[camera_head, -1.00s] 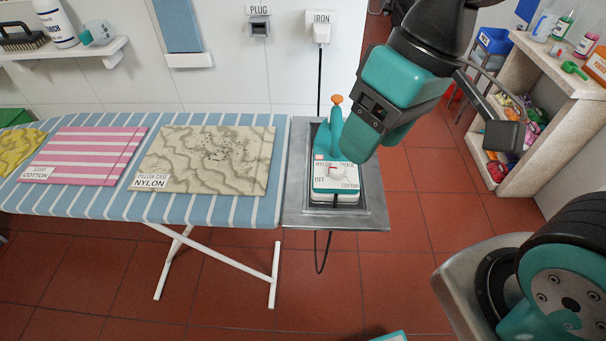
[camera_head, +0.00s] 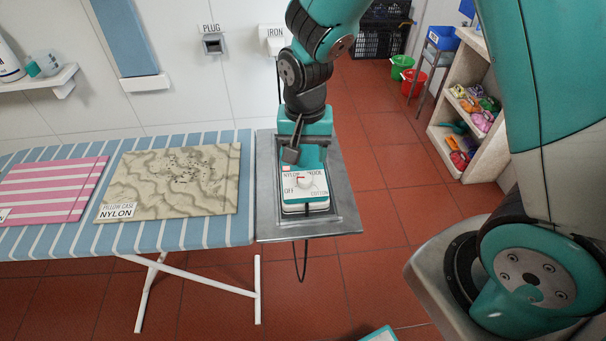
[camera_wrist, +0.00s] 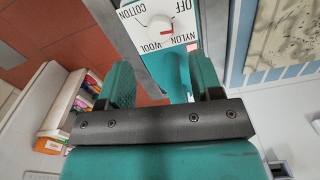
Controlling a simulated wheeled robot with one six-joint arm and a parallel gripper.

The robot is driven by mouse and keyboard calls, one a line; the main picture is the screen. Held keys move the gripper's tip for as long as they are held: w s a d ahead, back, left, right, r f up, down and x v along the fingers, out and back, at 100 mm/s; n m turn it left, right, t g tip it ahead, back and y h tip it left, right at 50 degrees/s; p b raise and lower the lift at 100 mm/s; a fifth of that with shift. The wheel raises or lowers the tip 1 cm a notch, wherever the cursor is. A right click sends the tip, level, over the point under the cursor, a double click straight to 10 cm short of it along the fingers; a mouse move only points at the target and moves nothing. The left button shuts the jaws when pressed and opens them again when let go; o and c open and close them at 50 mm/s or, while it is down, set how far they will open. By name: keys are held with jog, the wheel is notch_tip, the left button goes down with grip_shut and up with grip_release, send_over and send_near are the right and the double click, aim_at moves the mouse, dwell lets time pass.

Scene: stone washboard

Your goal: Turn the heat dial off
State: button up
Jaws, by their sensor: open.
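The iron's white control face (camera_head: 313,194) carries a round white heat dial (camera_head: 304,183) with a small red mark. OFF, NYLON, WOOL and COTTON are printed around the dial. The dial also shows in the wrist view (camera_wrist: 159,29), its red mark seeming to lie on the NYLON side; the exact setting is hard to tell. My gripper (camera_head: 292,152) is over the back part of the iron, behind the dial. In the wrist view my gripper (camera_wrist: 160,66) has its two teal fingers wide apart and empty, with the dial ahead of them, untouched.
The iron stands on a metal tray (camera_head: 265,205) at the end of a striped ironing board (camera_head: 185,235). A pillow case (camera_head: 170,180) labelled NYLON lies on the board. A wall socket marked PLUG (camera_head: 212,45) is behind. Shelves (camera_head: 470,110) with colourful items stand at the right.

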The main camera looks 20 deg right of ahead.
aim_at(305, 178)
notch_tip(305, 178, down, 8)
jog(key=shift+r+p, duration=0.1)
jog(key=shift+p, duration=0.2)
jog(key=c, duration=0.9)
jog(key=n, duration=0.4)
jog(key=shift+n, duration=0.4)
jog(key=o, duration=0.9)
